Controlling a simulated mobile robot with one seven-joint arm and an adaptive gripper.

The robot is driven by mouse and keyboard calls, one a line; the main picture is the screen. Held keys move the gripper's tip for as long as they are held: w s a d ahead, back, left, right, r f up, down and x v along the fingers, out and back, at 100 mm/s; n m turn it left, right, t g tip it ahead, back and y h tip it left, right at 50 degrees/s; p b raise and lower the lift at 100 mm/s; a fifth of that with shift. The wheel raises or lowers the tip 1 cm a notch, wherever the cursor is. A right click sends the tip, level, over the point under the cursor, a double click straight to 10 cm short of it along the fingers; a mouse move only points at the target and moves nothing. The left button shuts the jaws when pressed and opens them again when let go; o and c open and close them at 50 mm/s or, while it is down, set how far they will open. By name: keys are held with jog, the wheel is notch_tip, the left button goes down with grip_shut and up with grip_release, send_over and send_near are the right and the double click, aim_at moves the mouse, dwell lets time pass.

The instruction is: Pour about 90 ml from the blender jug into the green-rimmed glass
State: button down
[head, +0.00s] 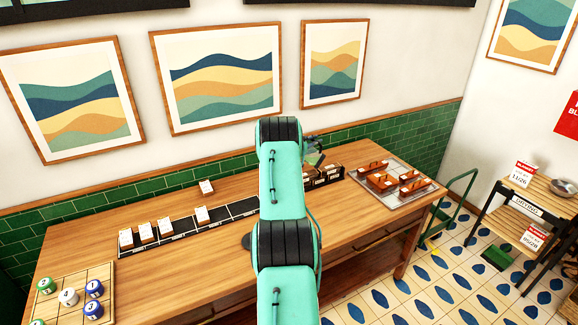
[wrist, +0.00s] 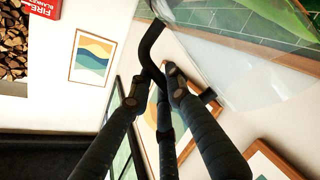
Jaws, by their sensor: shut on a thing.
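The clear blender jug (wrist: 262,78) fills the upper right of the wrist view, tilted in the picture, with a black handle (wrist: 150,45). My gripper (wrist: 158,88) is shut on this handle. Green shows at or through the jug's wall; I cannot tell how much is liquid and how much is the tiled wall behind. In the head view a small part of the jug (head: 314,158) shows just right of my arm, above the back of the counter; my arm hides the gripper there. I cannot make out the green-rimmed glass in either view.
The wooden counter (head: 180,272) holds a black divided rack (head: 237,210) with white cards, a tray with brown pieces (head: 365,195), and a board with numbered balls (head: 75,272) at front left. The counter's front middle is clear. A wooden rack (head: 540,195) stands right.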

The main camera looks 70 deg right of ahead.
jog(key=shift+s+a+r+m+t+p, duration=0.1)
jog(key=shift+s+r+m+t+p, duration=0.3)
jog(key=shift+s+r+m+p, duration=0.5)
jog(key=shift+f, duration=0.3)
jog(key=shift+s+r, duration=0.1)
jog(key=shift+b, duration=0.3)
jog(key=shift+s+f+y, duration=0.25)
jog(key=shift+f+y, duration=0.05)
jog(key=shift+f, duration=0.15)
jog(key=shift+f+m, duration=0.1)
jog(key=shift+m, duration=0.2)
